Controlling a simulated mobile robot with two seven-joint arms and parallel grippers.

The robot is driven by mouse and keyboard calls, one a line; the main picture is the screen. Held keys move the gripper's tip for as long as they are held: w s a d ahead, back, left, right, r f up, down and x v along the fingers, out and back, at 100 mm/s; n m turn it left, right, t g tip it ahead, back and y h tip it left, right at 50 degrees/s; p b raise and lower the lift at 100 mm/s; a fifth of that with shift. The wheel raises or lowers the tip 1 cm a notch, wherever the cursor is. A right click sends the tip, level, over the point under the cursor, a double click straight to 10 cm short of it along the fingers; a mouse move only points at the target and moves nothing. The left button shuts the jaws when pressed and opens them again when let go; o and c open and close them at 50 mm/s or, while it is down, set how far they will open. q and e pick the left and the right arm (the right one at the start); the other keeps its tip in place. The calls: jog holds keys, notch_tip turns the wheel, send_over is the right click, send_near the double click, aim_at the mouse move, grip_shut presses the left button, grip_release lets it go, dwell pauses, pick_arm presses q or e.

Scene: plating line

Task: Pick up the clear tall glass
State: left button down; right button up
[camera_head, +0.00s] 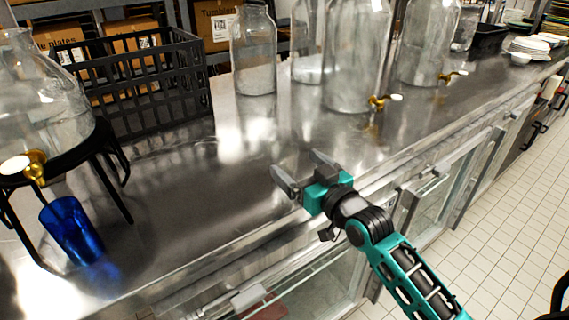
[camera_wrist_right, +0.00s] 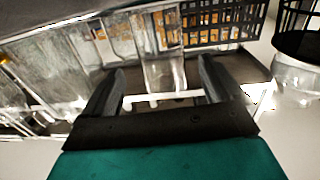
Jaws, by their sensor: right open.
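Several clear glass vessels stand along the back of the steel counter in the head view. One is a clear jar (camera_head: 255,55) with a narrower neck; beside it are larger clear dispensers with brass taps (camera_head: 352,60). I cannot tell a clear tall glass apart from these with certainty. In the right wrist view a clear glass vessel (camera_wrist_right: 163,72) shows beyond and between my fingers, not touching them as far as I can tell. My right gripper (camera_head: 305,175) is open and empty above the front part of the counter. My left gripper is not in view.
A black crate (camera_head: 150,85) stands back left. A glass dispenser on a black stand (camera_head: 75,155) is at the left, with a blue glass (camera_head: 72,232) at its foot. White plates (camera_head: 530,45) are far right. The middle of the steel counter (camera_head: 190,175) is clear.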

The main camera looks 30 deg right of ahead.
aim_at(292, 163)
jog(key=shift+w+a+f, duration=0.1)
jog(key=shift+w+a, duration=0.05)
jog(key=shift+w, duration=0.7)
jog(key=shift+w+a+f, duration=0.1)
jog(key=shift+w+f, duration=0.05)
jog(key=shift+w, duration=0.7)
jog(key=shift+w+a+f, duration=0.1)
jog(key=shift+w+a, duration=0.05)
jog(key=shift+w, duration=0.7)
jog(key=shift+c, duration=0.4)
jog(key=c, duration=1.1)
jog(key=shift+r, duration=0.2)
